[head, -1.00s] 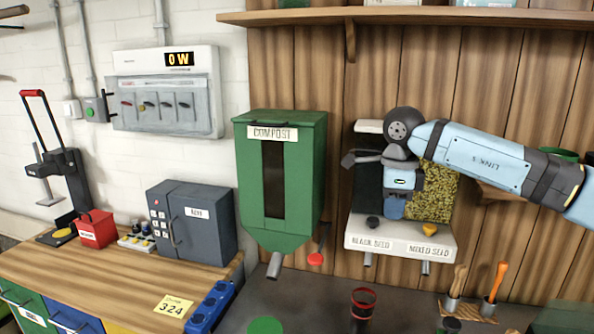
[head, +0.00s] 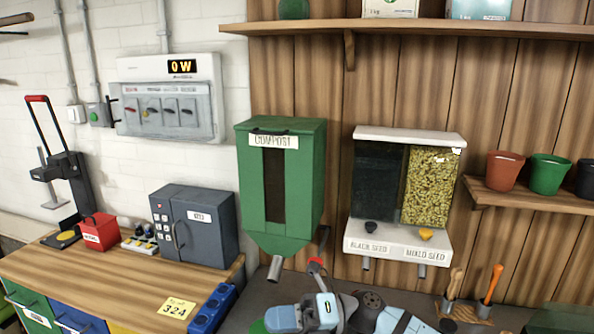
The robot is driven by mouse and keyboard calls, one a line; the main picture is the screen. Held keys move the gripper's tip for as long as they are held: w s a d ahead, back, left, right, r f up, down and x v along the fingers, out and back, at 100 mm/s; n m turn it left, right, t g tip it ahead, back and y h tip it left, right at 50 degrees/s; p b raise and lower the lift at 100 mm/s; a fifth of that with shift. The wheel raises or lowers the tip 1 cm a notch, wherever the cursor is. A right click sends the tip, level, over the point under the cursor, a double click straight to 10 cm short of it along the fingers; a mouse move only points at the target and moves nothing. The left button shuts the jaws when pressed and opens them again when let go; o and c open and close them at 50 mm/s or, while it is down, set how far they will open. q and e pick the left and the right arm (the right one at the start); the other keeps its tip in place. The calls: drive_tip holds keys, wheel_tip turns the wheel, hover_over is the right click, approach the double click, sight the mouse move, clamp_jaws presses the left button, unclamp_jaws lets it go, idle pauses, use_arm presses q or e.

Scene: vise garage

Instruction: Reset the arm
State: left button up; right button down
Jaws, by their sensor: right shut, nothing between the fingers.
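My right arm lies low along the bottom edge of the head view. Its pale blue gripper, shut and empty, has its fingers (head: 317,270) pointing up beside the red knob (head: 316,261) under the green compost dispenser (head: 305,190). I cannot tell whether the fingers touch the knob. The lower arm is cut off by the frame. My left gripper is not in view.
The seed dispenser (head: 398,239) hangs on the wood wall, unobstructed. Pots, including a green pot (head: 549,174), stand on a right shelf. Tools with an orange handle (head: 493,285) stand in a holder at lower right. The wooden bench (head: 95,275) holds a grey safe (head: 205,225).

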drive_tip(key=s+d+f+m+t+h+p, duration=0.1)
drive_tip(key=d+f+m+t+h, duration=0.3)
drive_tip(key=m+t, duration=0.45)
drive_tip(key=s+d+f+m+t+h, duration=0.15)
drive_tip(key=d+f+m+t, duration=0.35)
drive_tip(key=m, duration=0.7)
drive_tip(key=s+d+f+m+t+h+p, duration=0.1)
drive_tip(key=d+f+m+t+h, duration=0.25)
drive_tip(key=f+m+t, duration=0.55)
drive_tip(key=s+d+f+m+g+h, duration=0.3)
drive_tip(key=s+d+f+m+g, duration=0.1)
drive_tip(key=s, duration=0.4)
drive_tip(key=s+d+f+m+g+h, duration=0.3)
drive_tip(key=s+d+f+m+g, duration=0.1)
drive_tip(key=s+d+f+m, duration=0.2)
drive_tip(key=shift+s+d+f+m+h+p, duration=0.25)
drive_tip(key=shift+s+f+m+p, duration=0.2)
drive_tip(key=shift+s+f, duration=0.6)
